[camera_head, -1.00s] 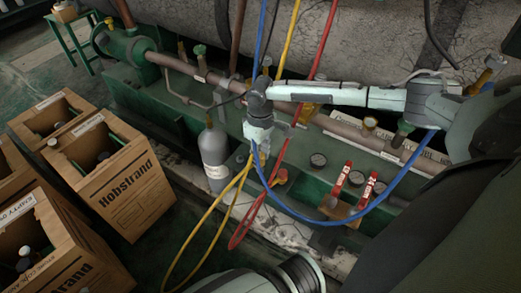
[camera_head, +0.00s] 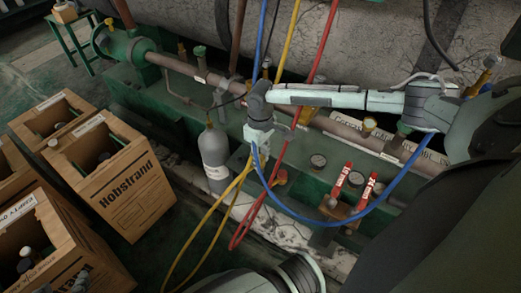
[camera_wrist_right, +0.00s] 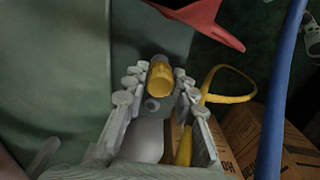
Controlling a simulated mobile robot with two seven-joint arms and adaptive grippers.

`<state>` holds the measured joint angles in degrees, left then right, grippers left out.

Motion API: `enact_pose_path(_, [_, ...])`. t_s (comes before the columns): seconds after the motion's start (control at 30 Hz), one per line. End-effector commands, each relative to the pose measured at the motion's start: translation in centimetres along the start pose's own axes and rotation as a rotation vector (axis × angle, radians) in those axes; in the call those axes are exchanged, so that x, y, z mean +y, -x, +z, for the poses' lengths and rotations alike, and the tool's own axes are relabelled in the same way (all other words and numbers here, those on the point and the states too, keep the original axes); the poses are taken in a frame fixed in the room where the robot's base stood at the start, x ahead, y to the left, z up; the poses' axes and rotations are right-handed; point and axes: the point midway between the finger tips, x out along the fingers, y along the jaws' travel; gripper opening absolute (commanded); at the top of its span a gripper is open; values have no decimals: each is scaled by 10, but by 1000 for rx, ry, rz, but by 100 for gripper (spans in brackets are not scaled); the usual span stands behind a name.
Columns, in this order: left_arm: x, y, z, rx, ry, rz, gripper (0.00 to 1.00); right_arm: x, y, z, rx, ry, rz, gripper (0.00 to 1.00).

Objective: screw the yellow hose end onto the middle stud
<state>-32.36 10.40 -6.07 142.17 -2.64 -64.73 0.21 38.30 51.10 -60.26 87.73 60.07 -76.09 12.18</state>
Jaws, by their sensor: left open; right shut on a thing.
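My right gripper (camera_head: 258,150) hangs over the green machine bed at the end of the arm from the right. In the right wrist view its fingers (camera_wrist_right: 158,82) are shut on the yellow hose end (camera_wrist_right: 160,74), a short yellow cylinder. The yellow hose (camera_head: 215,205) droops below this gripper in a loop; part of it (camera_wrist_right: 230,98) shows in the wrist view. I cannot make out the middle stud; the gripper and hoses cover that area. A small part of my left gripper (camera_head: 80,284) shows at the bottom left edge, over a carton.
A blue hose (camera_head: 310,219) and a red hose (camera_head: 265,195) hang close by the right gripper. A grey cylinder (camera_head: 214,150) stands just left of it. Open cartons (camera_head: 120,190) fill the left.

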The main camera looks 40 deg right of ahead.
Motion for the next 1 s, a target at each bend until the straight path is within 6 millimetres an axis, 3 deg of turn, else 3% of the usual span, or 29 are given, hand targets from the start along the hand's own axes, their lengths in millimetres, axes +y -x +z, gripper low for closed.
enact_pose_path(1.0, [-2, 10, -10, 0, 0, 0, 48, 0, 1, 0, 1, -1, 0, 0])
